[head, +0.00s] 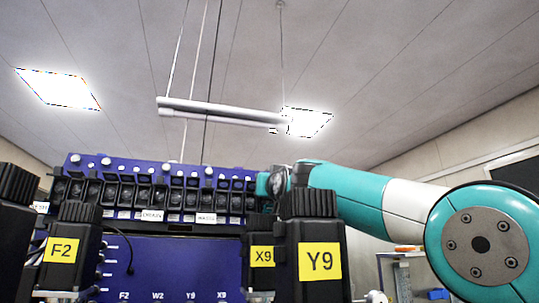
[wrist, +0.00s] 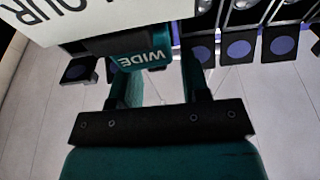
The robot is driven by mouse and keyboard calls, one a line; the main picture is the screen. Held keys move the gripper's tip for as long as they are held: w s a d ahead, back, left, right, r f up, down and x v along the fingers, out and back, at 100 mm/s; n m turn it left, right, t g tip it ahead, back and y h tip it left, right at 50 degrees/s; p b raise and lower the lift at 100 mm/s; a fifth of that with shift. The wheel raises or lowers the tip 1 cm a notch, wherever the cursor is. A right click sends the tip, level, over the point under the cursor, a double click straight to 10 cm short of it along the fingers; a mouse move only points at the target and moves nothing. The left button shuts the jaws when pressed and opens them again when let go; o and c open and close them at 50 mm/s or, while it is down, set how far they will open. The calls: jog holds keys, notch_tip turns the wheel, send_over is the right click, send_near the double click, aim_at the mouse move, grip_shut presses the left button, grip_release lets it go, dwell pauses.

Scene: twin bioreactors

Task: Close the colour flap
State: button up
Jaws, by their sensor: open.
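A white panel with large dark letters reading "OUR" (wrist: 50,15) fills the top left of the wrist view. It is cut off by the frame edge, and I cannot tell whether it is open or shut. My gripper (wrist: 160,72) is open just below and right of it. A dark block with a teal face marked "WIDE" (wrist: 145,59) lies at the fingers; I cannot tell whether it touches them. In the head view my gripper (head: 272,184) is at the right end of a row of black modules (head: 150,195); its fingers are too small to read.
The modules sit on a blue housing (head: 165,265). Black-capped bottles labelled F2 (head: 61,250), X9 (head: 262,256) and Y9 (head: 320,261) stand in front. Black tabs with blue discs (wrist: 240,48) line the wrist view's top. A lamp bar (head: 220,112) hangs above.

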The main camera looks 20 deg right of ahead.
notch_tip(320, 180, up, 19)
jog(key=p, duration=1.2)
jog(key=s+f+g+p, duration=0.7)
jog(key=s+g+p, duration=0.5)
jog(key=x, duration=0.5)
jog(key=b+x, duration=0.1)
jog(key=x, duration=0.5)
jog(key=b+x, duration=0.1)
jog(key=x, duration=0.5)
jog(key=shift+w+r, duration=0.15)
jog(key=shift+w, duration=0.2)
grip_shut()
